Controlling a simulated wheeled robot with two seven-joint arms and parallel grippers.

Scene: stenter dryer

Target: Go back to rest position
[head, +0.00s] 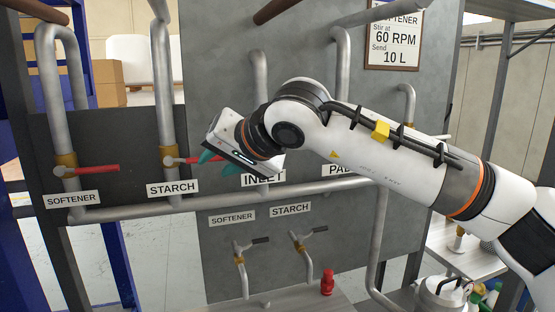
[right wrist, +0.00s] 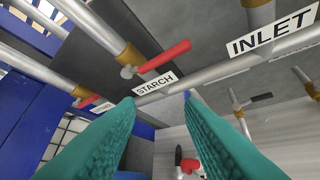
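My right gripper (head: 206,155) reaches in from the right in the head view, in front of the panel between the STARCH and INLET labels. Its teal fingers are apart with nothing between them in the right wrist view (right wrist: 160,98). The red STARCH valve handle (head: 180,161) is just left of the fingers in the head view. In the right wrist view this handle (right wrist: 165,58) lies beyond the fingertips, apart from them. The red SOFTENER valve handle (head: 97,168) is further left, pointing right. My left gripper is in neither view.
Upright grey pipes and a long horizontal pipe (head: 125,211) run close to the hand. Two small black-handled taps (head: 240,248) stand lower on the panel. A red object (head: 327,281) stands on the ledge below. A sign (head: 394,38) hangs upper right.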

